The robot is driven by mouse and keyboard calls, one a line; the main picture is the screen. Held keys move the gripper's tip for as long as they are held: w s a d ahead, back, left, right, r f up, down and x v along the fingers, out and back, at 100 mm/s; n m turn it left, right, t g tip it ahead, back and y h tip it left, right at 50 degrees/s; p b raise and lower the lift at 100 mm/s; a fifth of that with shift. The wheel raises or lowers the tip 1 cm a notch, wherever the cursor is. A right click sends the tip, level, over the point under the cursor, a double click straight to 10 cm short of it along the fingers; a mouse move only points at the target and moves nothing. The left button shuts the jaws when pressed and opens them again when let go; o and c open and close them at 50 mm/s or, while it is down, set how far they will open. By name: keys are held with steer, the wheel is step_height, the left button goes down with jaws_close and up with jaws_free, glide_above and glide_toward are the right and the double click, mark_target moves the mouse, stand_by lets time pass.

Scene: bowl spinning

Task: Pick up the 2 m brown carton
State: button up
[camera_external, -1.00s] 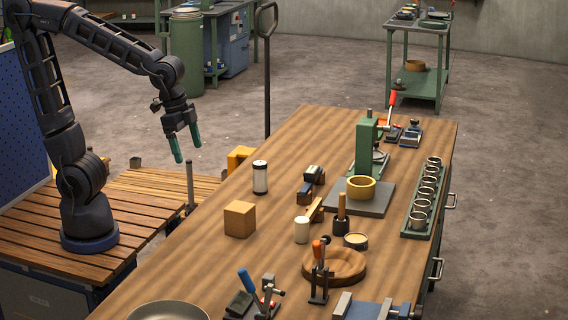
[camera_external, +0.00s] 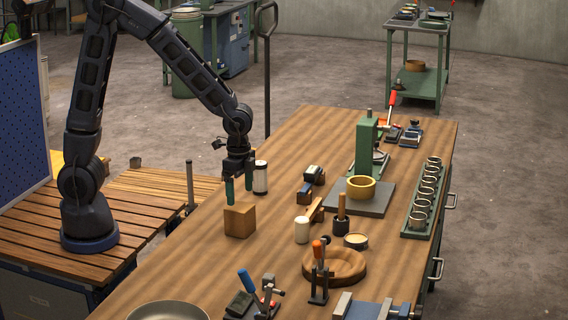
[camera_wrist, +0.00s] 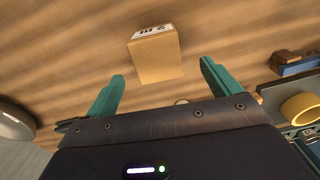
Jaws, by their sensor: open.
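The brown carton (camera_external: 240,220) is a small cube standing on the wooden workbench, left of the bench's middle. In the wrist view the carton (camera_wrist: 155,57) shows a white label with dark print reading "2 m" on one face. My gripper (camera_external: 239,188) is open, with its two green fingers pointing down just above the carton. In the wrist view the fingertips of my gripper (camera_wrist: 162,68) stand apart, one to each side of the carton's lower part. The carton appears free of the fingers; I cannot tell the exact gap.
A dark-topped white canister (camera_external: 260,178) stands close behind the carton, near my gripper. A white cylinder (camera_external: 302,230) and small blocks (camera_external: 305,193) stand to the right. A grey pan (camera_external: 168,311) lies at the near edge. Bare bench surrounds the carton's front.

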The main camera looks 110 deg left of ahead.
mark_target(240, 222)
steer(key=shift+d+f, duration=0.2)
steer(key=shift+f, duration=5.15)
steer(key=c, duration=1.2)
